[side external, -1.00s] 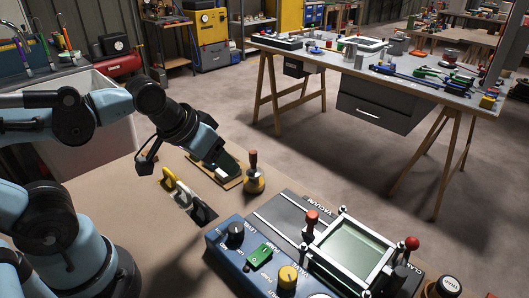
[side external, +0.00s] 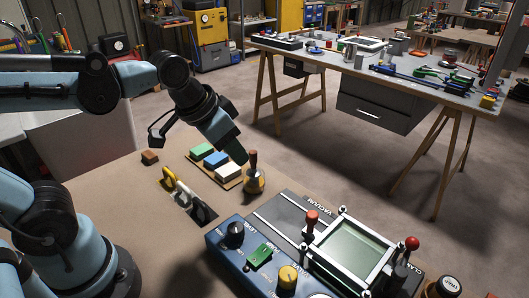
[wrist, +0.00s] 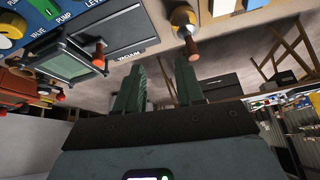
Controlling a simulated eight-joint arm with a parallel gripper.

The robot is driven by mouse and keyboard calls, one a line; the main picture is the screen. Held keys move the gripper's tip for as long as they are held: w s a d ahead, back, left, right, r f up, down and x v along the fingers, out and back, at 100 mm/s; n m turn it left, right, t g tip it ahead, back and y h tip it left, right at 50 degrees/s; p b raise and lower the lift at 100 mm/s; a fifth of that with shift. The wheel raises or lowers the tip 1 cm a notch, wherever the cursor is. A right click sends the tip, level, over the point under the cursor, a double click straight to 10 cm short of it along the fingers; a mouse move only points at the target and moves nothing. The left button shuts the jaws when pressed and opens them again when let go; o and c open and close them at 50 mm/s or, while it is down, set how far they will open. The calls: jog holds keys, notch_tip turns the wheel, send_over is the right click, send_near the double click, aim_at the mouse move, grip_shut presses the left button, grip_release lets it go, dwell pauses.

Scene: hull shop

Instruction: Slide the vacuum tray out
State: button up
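The blue vacuum machine (side external: 228,258) stands at the front right of the bench. An orange-brown knob (side external: 311,219) stands by the light metal frame with a pale window (side external: 352,250); the knob also shows in the wrist view (wrist: 98,55). My gripper (side external: 240,158) is in the air near a wooden-handled brass tool, back and left of the machine. In the wrist view its two green fingers (wrist: 160,78) are apart, with nothing between them.
The wooden-handled brass tool (side external: 254,178) stands close to my fingertips. Green (side external: 201,151), blue (side external: 216,159) and white blocks (side external: 229,172) sit on a board. A red-knobbed clamp (side external: 411,244) is at the machine's right.

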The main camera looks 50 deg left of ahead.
jog(key=w+d+r+m+g, duration=0.25)
jog(key=w+d+m, duration=0.2)
jog(key=d, duration=0.35)
jog(key=m+g, duration=0.3)
send_near(312, 213)
jog(key=f, duration=0.9)
jog(key=shift+d, duration=0.25)
jog(key=shift+c, duration=0.2)
grip_shut()
jog(key=shift+a, duration=0.1)
